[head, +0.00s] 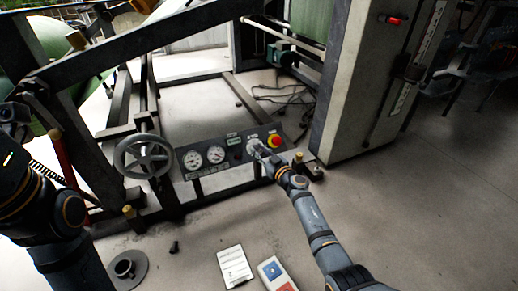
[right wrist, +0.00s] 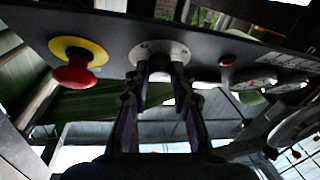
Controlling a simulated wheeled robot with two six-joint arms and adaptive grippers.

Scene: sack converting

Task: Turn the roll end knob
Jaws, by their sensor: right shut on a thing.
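My right gripper (head: 262,149) reaches the panel from the lower right. In the right wrist view its two fingers (right wrist: 160,76) are on either side of the knob, shut on it. The knob's pointer cannot be made out. My left arm stands at the left edge of the head view; its gripper does not show.
A red mushroom button on yellow (head: 274,141) is close right of my right gripper. Two round gauges (head: 204,157) and a grey handwheel (head: 143,157) are to the left. A grey cabinet (head: 352,90) stands at right.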

